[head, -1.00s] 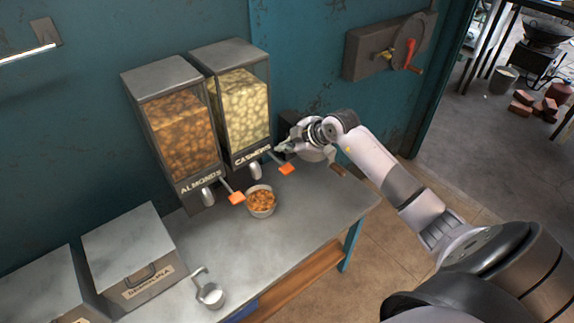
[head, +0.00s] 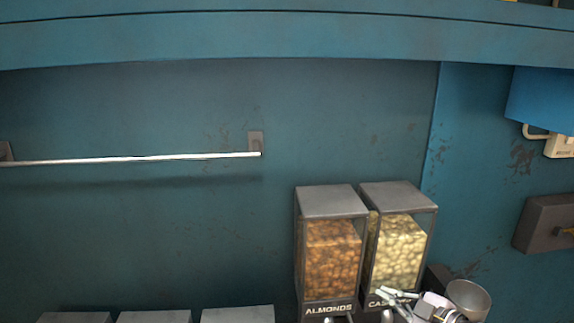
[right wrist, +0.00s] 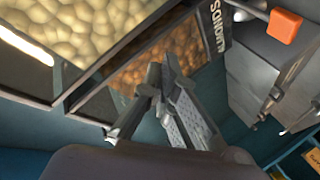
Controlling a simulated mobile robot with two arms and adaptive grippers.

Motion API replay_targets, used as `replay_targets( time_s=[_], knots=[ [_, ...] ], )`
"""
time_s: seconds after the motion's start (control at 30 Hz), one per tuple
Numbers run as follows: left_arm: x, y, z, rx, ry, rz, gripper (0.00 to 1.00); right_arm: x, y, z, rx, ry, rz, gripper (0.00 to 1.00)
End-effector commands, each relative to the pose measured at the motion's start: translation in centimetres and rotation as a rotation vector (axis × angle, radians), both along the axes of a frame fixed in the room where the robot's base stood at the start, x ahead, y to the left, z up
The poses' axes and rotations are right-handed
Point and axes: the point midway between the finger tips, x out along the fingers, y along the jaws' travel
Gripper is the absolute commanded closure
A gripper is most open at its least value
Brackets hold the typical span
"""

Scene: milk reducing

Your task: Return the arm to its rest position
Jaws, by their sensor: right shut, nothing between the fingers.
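My right gripper (head: 398,296) shows at the bottom right of the head view, in front of the cashew dispenser (head: 398,252). It is shut and empty. Its shut fingers also show in the right wrist view (right wrist: 166,88), close to the dispensers. The almond dispenser (head: 331,256) stands left of the cashew one. Most of my right arm is out of the head view. My left gripper is not in view.
A metal rail (head: 130,158) is fixed to the teal wall at left. Several grey box tops (head: 237,314) line the bottom edge. A wall-mounted box (head: 545,222) is at right. In the right wrist view, an orange lever tab (right wrist: 284,25) is at upper right.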

Motion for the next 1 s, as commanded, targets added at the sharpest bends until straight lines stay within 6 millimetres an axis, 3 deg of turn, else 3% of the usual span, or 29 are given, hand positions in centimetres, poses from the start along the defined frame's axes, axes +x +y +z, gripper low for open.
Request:
replay_targets(
  time_s=[0.03, 0.07, 0.17, 0.27, 0.37, 0.47, 0.63, 0.8, 1.0],
  knots=[
    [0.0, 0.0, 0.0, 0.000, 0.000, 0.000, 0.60, -0.8, 1.8, 1.7, 0.079, -0.094, 0.004, 1.00],
    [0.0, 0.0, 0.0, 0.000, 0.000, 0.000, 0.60, -1.1, 2.4, 2.9, 0.123, -0.150, -0.006, 1.00],
    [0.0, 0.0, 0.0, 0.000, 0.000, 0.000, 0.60, -2.5, 2.9, 6.3, 0.261, -0.308, -0.094, 1.00],
    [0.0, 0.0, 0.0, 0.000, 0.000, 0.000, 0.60, -3.8, 1.4, 8.3, 0.380, -0.401, -0.252, 1.00],
    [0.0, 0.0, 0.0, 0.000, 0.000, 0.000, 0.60, -5.4, -1.2, 8.1, 0.466, -0.413, -0.456, 1.00],
    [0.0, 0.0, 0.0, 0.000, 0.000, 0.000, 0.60, -7.4, -4.0, 5.8, 0.509, -0.339, -0.676, 1.00],
    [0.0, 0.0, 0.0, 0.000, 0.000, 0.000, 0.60, -12.6, -6.2, -1.8, 0.487, -0.022, -0.991, 1.00],
    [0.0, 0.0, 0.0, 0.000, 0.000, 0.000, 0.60, -19.8, -4.0, -9.6, 0.378, 0.412, -1.106, 1.00],
    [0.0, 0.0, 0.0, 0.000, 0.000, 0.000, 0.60, -26.9, 0.2, -13.8, 0.263, 0.781, -1.041, 1.00]
  ],
)
